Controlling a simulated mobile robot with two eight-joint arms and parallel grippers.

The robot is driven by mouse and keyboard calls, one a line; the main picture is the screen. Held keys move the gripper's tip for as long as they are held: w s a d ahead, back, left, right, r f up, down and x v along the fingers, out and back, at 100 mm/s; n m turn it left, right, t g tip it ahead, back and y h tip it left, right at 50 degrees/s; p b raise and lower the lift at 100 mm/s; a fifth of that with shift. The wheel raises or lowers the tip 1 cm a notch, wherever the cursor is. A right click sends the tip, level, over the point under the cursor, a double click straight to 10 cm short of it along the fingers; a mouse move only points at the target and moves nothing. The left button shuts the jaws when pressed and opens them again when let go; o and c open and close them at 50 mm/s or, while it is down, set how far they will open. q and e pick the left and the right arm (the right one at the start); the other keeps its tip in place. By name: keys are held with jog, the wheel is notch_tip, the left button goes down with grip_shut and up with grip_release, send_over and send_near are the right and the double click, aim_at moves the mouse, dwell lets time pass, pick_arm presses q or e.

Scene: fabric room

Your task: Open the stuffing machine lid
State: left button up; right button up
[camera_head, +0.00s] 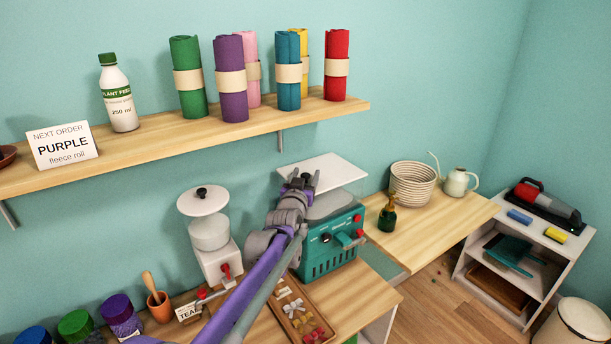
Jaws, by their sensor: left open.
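A teal machine (330,258) with a grey top, red knobs and a side handle stands on the wooden bench. A flat white panel (335,169), which looks like its lid, shows above and behind the grey top; whether it is hinged there is hidden. My left gripper (302,181) is open at the panel's front left edge, overlapping it in the picture. I cannot tell whether it touches. My left arm hides part of the machine's left side. My right gripper is not in view.
Left of the arm stands a white machine (211,234) with a round, black-knobbed lid. A wooden tray (322,316) of bows lies in front. A green bottle (388,214), basket (412,184) and watering can (456,183) are right. A shelf (180,136) with fabric rolls runs above.

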pick_arm(q)
jog(key=shift+c, duration=0.2)
grip_shut()
jog(key=shift+r, duration=0.1)
dwell(1.0)
